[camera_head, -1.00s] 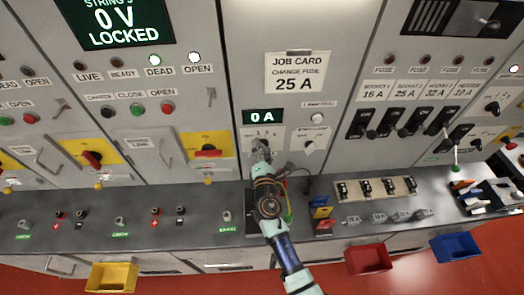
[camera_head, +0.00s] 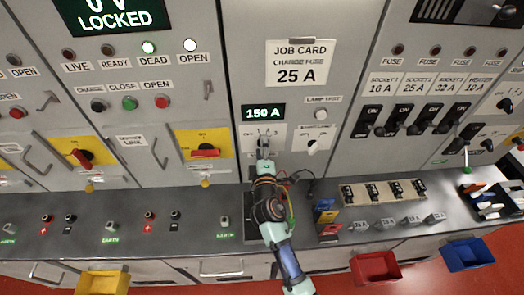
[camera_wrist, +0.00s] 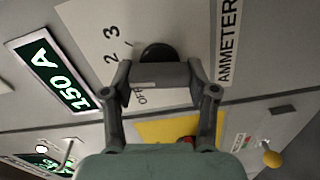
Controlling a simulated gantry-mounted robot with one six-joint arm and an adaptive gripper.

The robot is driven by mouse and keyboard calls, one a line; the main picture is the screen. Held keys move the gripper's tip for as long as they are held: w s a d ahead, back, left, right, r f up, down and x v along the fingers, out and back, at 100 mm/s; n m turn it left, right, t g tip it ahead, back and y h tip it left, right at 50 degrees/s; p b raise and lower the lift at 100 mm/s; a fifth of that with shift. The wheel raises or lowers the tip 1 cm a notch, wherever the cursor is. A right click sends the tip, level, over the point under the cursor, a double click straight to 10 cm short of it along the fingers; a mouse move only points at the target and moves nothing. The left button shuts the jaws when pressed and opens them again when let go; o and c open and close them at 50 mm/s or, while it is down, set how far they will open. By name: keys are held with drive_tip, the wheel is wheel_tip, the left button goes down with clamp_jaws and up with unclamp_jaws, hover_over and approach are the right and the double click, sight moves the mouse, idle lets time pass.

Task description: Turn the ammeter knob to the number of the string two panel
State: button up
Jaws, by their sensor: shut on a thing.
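The ammeter knob (camera_wrist: 157,52) is black and round and sits on a white plate (camera_wrist: 95,20) marked OFF, 2 and 3, with the word AMMETER along one edge. My gripper (camera_wrist: 160,82) is shut on the knob, and its fingers hide much of it and part of the scale. The knob's pointer direction is hidden. In the head view my gripper (camera_head: 264,150) covers the knob below the ammeter display (camera_head: 263,112), which reads 150 A. The display also shows in the wrist view (camera_wrist: 53,73).
A job card (camera_head: 299,63) reading 25 A is above the display. A second knob (camera_head: 312,147) is close on the right. A yellow plate with a red handle (camera_head: 204,152) is on the left. The grey bench (camera_head: 300,250) below holds fuses and coloured blocks.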

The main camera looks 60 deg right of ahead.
drive_tip(key=shift+m, duration=0.4)
drive_tip(key=o, duration=1.2)
drive_tip(key=shift+c, duration=0.2)
drive_tip(key=v, duration=1.2)
